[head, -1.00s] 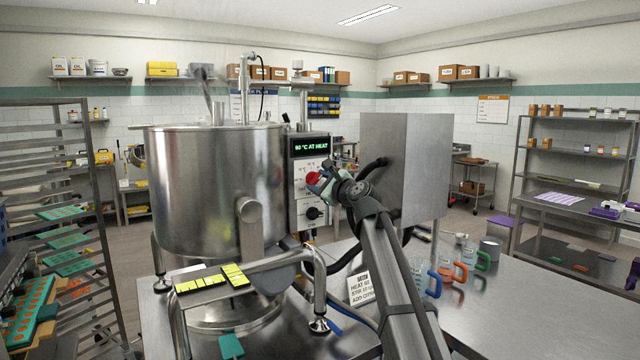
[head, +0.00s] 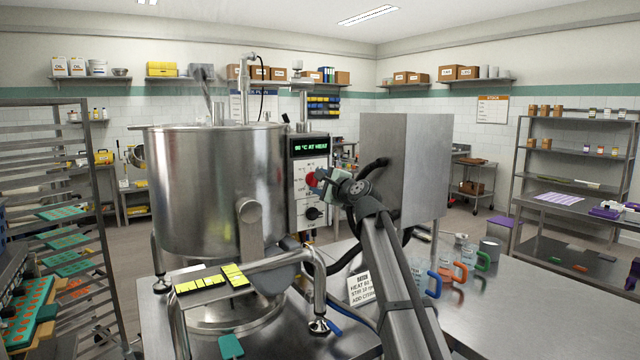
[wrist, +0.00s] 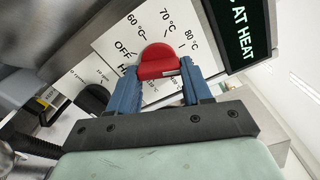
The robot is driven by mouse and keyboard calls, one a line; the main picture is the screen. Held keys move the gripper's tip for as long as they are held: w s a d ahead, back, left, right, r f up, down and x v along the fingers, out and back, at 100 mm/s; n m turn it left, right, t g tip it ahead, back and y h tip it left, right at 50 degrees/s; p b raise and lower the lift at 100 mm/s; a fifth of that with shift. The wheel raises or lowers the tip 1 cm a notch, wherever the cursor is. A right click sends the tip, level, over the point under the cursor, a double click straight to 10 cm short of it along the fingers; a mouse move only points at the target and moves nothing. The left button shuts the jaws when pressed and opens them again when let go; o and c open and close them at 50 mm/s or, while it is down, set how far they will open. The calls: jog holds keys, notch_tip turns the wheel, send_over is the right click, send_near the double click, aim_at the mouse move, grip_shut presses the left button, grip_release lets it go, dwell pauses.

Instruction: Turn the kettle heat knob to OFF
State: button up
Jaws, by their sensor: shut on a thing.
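The red heat knob (wrist: 157,61) is between the two blue fingers of my gripper (wrist: 160,72) in the wrist view, and the gripper is shut on it. The white dial plate around it reads OFF, 60 °C, 70 °C and 80 °C, tilted in this view. I cannot tell for certain which mark the knob points to. In the head view the red knob (head: 311,180) sits on the control panel (head: 297,205), with my gripper (head: 321,183) against it from the right. The kettle (head: 205,190) is the large steel pot left of the panel.
A green-lit display (head: 310,147) above the knob ends in "AT HEAT". A black knob (head: 314,213) sits below the red one. Several jugs (head: 458,272) stand on the table.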

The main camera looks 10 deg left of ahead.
jog(key=shift+s+a+r+n, duration=0.1)
jog(key=shift+n, duration=5.05)
jog(key=shift+s+a+r+n, duration=0.1)
jog(key=shift+s+a+n, duration=0.05)
jog(key=shift+n, duration=5.05)
jog(key=shift+s+a+r+n, duration=0.1)
jog(key=shift+n, duration=5.05)
jog(key=o, duration=1.1)
jog(key=shift+c, duration=0.2)
